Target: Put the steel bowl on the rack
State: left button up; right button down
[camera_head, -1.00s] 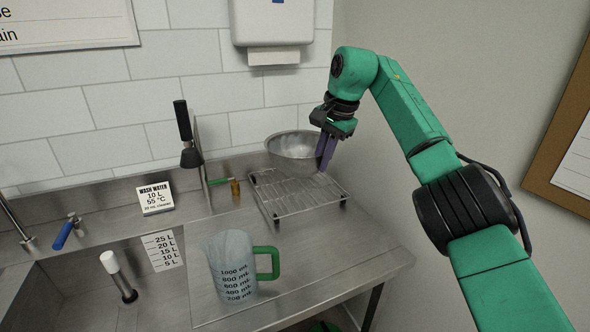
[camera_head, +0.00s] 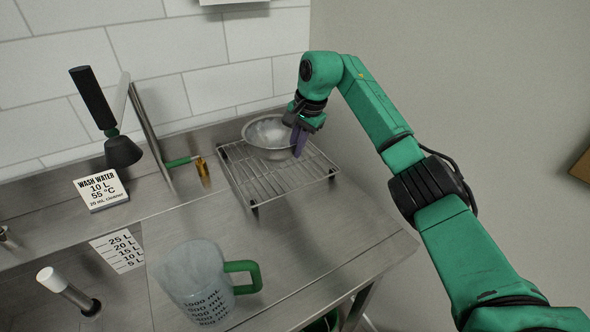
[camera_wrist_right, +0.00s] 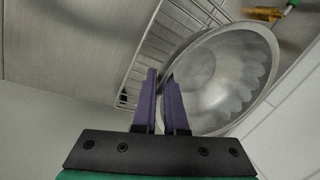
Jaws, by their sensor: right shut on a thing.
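The steel bowl (camera_head: 268,133) is upright at the back of the wire rack (camera_head: 262,183) in the head view. My right gripper (camera_head: 299,142) is shut on the bowl's rim at its right side. In the right wrist view the purple fingers (camera_wrist_right: 161,92) meet the near rim of the bowl (camera_wrist_right: 222,78), and the rack (camera_wrist_right: 160,40) shows beside and below it. The bowl appears on or just above the rack; I cannot tell whether its base touches the wires. My left gripper is out of view.
A measuring jug (camera_head: 200,283) with a green handle stands in front of the rack on the steel counter (camera_head: 300,260). A wash water sign (camera_head: 101,189) and a brass fitting with a green handle (camera_head: 203,171) are to the left. The tiled wall (camera_head: 200,60) is close behind the bowl.

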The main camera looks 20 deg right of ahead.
jog(key=f, duration=0.2)
jog(key=f+p, duration=0.1)
jog(key=f, duration=0.4)
jog(key=shift+s+a+p, duration=0.1)
jog(key=shift+s+p, duration=0.15)
jog(key=shift+p, duration=0.05)
jog(key=shift+w+f, duration=0.15)
jog(key=shift+f, duration=0.1)
jog(key=c, duration=1.3)
grip_release()
jog(key=shift+f, duration=0.1)
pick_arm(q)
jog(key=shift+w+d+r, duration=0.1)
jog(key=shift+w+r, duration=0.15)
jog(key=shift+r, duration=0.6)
pick_arm(e)
jog(key=o, duration=0.3)
jog(key=shift+o, duration=0.2)
